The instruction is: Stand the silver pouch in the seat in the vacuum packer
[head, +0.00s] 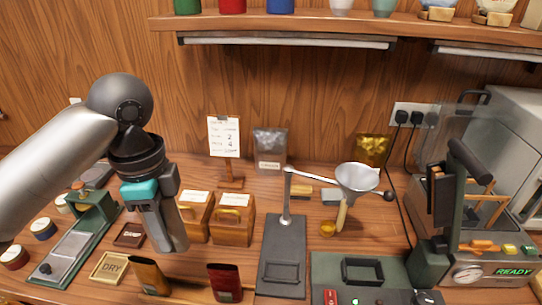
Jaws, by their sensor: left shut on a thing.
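My left gripper (172,246) is over the left half of the table, pointing down. It is shut on a grey, silvery slab, seemingly the silver pouch (168,228), held above the table and partly hidden by the fingers. A green machine with a lever and a lit READY panel (512,272), apparently the vacuum packer, stands at the right, well away from the gripper. A dark raised frame (362,271), which looks like a seat, is on the green base at its left. Nothing stands in this frame. My right gripper is not in view.
An ochre pouch (149,276) and a red pouch (225,281) stand below the gripper. Wooden boxes (233,222) are close to its right. A dark stand with a post (283,255) and a funnel (357,180) lie between gripper and packer. A shelf (330,24) runs above.

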